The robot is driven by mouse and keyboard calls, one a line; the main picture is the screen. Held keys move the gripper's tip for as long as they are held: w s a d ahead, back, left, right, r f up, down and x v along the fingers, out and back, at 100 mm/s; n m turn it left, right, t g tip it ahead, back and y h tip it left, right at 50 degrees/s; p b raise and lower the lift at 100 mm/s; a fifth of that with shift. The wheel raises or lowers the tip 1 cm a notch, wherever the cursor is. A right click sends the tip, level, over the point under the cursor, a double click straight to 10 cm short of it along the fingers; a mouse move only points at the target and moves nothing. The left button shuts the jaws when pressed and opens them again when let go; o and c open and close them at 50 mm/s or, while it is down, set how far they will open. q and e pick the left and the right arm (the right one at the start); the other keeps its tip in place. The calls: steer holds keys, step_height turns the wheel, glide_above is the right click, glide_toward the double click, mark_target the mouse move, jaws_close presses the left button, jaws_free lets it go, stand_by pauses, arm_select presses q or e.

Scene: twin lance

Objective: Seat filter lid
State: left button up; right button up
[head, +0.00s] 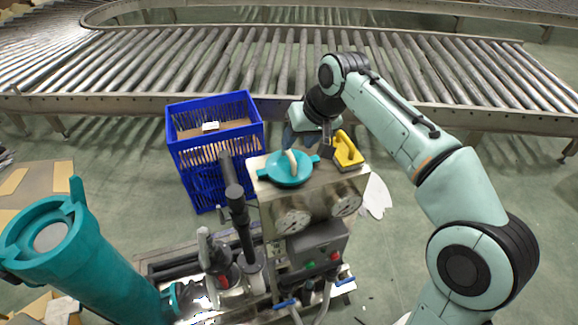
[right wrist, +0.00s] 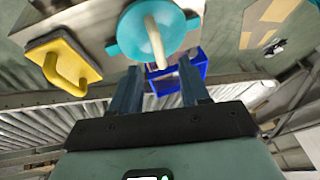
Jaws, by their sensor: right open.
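The teal round lid (head: 286,178) with a pale upright handle (head: 291,158) lies on top of the steel cabinet (head: 262,180). The lid also shows in the right wrist view (right wrist: 128,38), with its handle reaching toward the gap between my fingertips. My right gripper (head: 308,142) is open and empty, just behind and above the lid; the fingers (right wrist: 159,72) do not appear closed on the handle. The teal filter housing (head: 115,272) stands at the lower left, its round top (head: 52,236) facing up. My left gripper is not in view.
A yellow-handled tool (head: 347,152) sits on the cabinet right of the lid, near my gripper. A blue crate (head: 200,165) stands behind to the left. Dark upright rods (head: 240,220) rise between housing and cabinet. A roller conveyor (head: 200,62) spans the back.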

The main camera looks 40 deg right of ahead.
mark_target(290, 152)
steer(key=x, duration=0.8)
steer(key=shift+d+b, duration=0.15)
steer(key=shift+b, duration=0.2)
steer(key=shift+r, duration=0.1)
jaws_close()
